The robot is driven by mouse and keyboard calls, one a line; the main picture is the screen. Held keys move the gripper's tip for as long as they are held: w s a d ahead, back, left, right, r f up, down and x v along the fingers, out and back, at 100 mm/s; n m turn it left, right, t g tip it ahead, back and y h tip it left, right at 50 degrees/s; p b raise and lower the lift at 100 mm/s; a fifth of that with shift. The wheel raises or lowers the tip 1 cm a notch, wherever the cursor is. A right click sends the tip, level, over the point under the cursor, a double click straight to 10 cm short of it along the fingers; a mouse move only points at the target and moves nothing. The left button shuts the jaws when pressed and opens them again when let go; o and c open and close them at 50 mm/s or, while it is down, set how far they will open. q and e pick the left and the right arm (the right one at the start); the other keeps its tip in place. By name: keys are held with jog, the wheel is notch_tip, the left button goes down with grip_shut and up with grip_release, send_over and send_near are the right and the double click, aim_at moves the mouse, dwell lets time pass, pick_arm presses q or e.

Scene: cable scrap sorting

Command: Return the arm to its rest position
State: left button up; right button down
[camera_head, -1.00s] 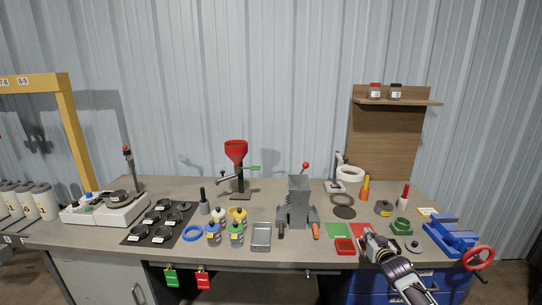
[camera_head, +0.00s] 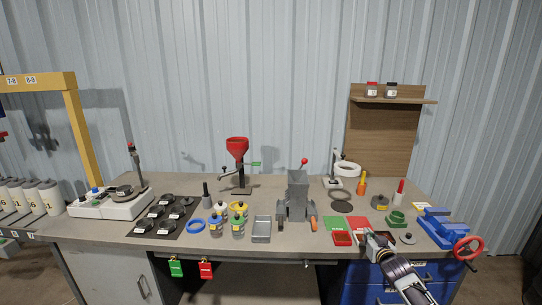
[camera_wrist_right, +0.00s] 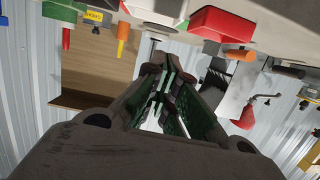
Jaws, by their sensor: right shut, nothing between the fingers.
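My right arm comes in from the lower right in the head view. Its gripper (camera_head: 370,236) is at the front edge of the bench, close to the red tray (camera_head: 342,238) and the red mat. In the right wrist view the two fingers of the gripper (camera_wrist_right: 160,88) come together with nothing between them. That view is upside down, with the bench at the top. My left arm and gripper are in neither view.
The grey bench (camera_head: 270,251) carries a grey press (camera_head: 297,200), a red funnel stand (camera_head: 237,150), a blue vise (camera_head: 440,229), a green block (camera_head: 396,219) and several bottles. A wooden shelf (camera_head: 385,140) stands behind. Open floor lies in front.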

jog(key=s+a+f+g, duration=0.1)
jog(key=s+f+g, duration=0.1)
jog(key=s+f, duration=0.9)
jog(key=s+f+n+g, duration=0.1)
jog(key=s+f+g, duration=0.35)
jog(key=f, duration=1.25)
jog(key=s+a+f+g, duration=0.1)
jog(key=s+f, duration=0.9)
jog(key=f, duration=0.4)
jog(key=s+a+f+g, duration=0.2)
jog(key=s+f, duration=0.4)
jog(key=s, duration=0.8)
jog(key=s+a+f+n+g, duration=0.1)
jog(key=s+a+f, duration=0.3)
jog(key=s, duration=1.1)
jog(key=s+a+f+n+g, duration=0.1)
jog(key=s+a+f+g, duration=0.2)
jog(key=s+f, duration=0.6)
jog(key=s, duration=0.6)
jog(key=shift+a+f+g+y, duration=0.3)
jog(key=shift+f+g, duration=0.05)
